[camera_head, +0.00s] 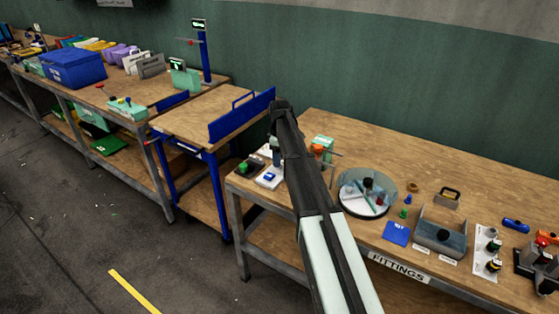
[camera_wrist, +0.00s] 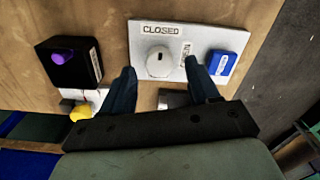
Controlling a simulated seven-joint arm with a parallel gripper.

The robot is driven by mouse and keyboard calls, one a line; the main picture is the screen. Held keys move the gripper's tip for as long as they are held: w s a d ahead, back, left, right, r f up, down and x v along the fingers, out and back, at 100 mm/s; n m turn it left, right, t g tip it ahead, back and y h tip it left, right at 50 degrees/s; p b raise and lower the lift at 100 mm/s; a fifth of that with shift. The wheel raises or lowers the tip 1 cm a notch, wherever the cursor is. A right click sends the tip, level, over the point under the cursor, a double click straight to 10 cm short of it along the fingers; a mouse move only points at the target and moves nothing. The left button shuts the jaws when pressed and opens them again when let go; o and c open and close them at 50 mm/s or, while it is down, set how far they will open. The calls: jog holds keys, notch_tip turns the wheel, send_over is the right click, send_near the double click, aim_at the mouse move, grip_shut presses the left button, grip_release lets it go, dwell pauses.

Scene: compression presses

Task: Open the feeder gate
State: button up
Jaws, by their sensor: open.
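A white plate (camera_wrist: 175,40) with a round white knob (camera_wrist: 160,61) shows in the wrist view. A "CLOSED" label (camera_wrist: 162,29) lies above the knob, and a second label, turned sideways and hard to read, is to its right. The knob has a small dark mark near its middle. My gripper (camera_wrist: 160,67) is open, with one dark finger on each side of the knob; I cannot tell whether they touch it. In the head view my arm hides the gripper and knob. A glass-walled bowl (camera_head: 352,200) stands on the fittings bench to the right.
In the wrist view, a blue block (camera_wrist: 222,63) is close to the right finger. A black box with a purple button (camera_wrist: 64,57) and a yellow ball (camera_wrist: 80,113) are at left. The fittings bench (camera_head: 320,125) carries trays and small parts to the right.

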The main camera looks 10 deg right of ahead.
jog(key=shift+f, duration=0.9)
jog(key=shift+c, duration=0.2)
jog(key=c, duration=1)
